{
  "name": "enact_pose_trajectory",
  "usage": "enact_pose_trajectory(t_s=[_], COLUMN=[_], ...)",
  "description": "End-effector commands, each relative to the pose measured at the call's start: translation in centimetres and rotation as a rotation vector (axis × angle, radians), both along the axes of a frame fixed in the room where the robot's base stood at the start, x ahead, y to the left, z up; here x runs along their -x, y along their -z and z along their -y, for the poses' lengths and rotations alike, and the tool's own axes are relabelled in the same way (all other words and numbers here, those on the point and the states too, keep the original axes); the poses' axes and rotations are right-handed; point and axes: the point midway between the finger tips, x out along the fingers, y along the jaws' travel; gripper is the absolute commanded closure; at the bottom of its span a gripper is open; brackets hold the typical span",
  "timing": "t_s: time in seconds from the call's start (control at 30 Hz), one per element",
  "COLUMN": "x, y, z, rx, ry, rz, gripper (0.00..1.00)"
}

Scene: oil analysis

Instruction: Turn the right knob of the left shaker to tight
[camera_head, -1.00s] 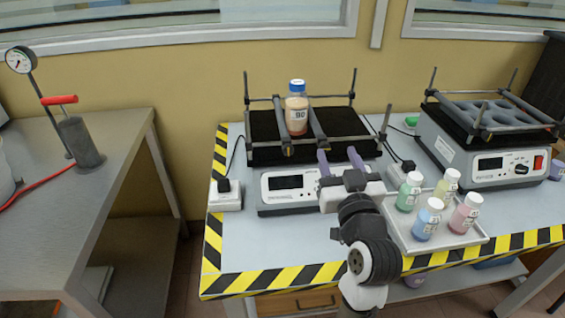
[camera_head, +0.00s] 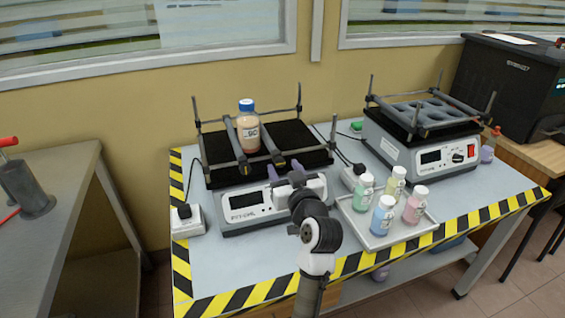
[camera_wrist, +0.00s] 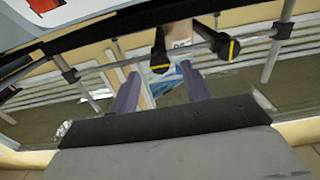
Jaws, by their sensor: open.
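The left shaker (camera_head: 218,176) stands at the left of the bench with a black platform and two clamp bars. A capped bottle (camera_head: 248,128) stands between the bars. The bars end at the front in the left knob (camera_head: 245,168) and the right knob (camera_head: 295,163). My gripper (camera_head: 284,172) is open and empty at the shaker's front, by the right knob. The wrist view looks inverted. It shows two black knobs with yellow marks, the right knob (camera_wrist: 160,62) lying in line with the gap between my fingers (camera_wrist: 160,86). Contact cannot be told.
A metal tray (camera_head: 395,238) with several small bottles stands right of my gripper. A second shaker (camera_head: 400,153) is behind it to the right. Upright posts (camera_head: 333,130) rise at the left shaker's corners. A white socket box (camera_head: 187,222) sits at its left.

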Motion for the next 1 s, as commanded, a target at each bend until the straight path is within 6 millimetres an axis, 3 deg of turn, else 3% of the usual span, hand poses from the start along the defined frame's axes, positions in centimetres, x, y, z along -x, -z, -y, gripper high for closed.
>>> enact_pose_trajectory(t_s=[0.2, 0.5, 0.83, 1.0], x=[-1.7, -1.9, -1.9, -1.9], y=[0.0, 0.0, 0.0, 0.0], z=[-0.6, -0.6, -0.6, -0.6], rx=[0.000, 0.000, 0.000, -0.007], ry=[0.000, 0.001, 0.001, 0.001], rz=[0.000, 0.000, 0.000, -0.002], gripper=[0.53, 0.53, 0.96, 0.97])
